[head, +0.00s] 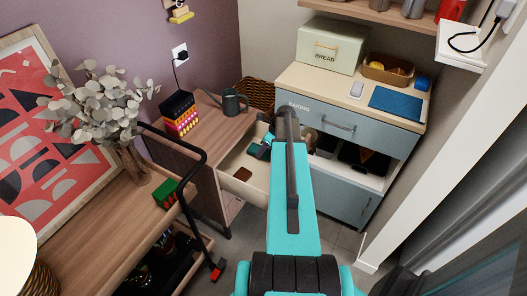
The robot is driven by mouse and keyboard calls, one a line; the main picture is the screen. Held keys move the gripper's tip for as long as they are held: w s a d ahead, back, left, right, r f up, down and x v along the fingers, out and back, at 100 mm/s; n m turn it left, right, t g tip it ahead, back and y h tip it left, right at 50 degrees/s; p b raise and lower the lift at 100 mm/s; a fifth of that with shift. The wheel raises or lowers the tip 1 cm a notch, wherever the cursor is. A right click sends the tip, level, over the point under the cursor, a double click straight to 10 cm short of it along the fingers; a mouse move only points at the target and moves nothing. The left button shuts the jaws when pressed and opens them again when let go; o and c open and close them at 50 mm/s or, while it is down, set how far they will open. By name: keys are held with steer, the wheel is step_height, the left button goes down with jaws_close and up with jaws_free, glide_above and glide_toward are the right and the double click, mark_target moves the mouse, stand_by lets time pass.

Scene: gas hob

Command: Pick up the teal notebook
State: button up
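I cannot pick out a teal notebook with certainty. A small teal and dark shape (261,148) shows over the open drawer (232,185) of the wooden desk; I cannot tell whether it is the end of my arm, a notebook or both. A flat blue rectangle (397,103), like a notebook or mat, lies on the right of the cabinet top. My teal arm reaches forward through the middle and hides part of the drawer. My gripper's fingers cannot be made out.
A brown item (242,174) lies in the desk drawer.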

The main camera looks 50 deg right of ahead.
step_height(320, 180, up, 8)
steer(key=shift+r, duration=0.15)
stand_by(0.4)
stand_by(0.5)
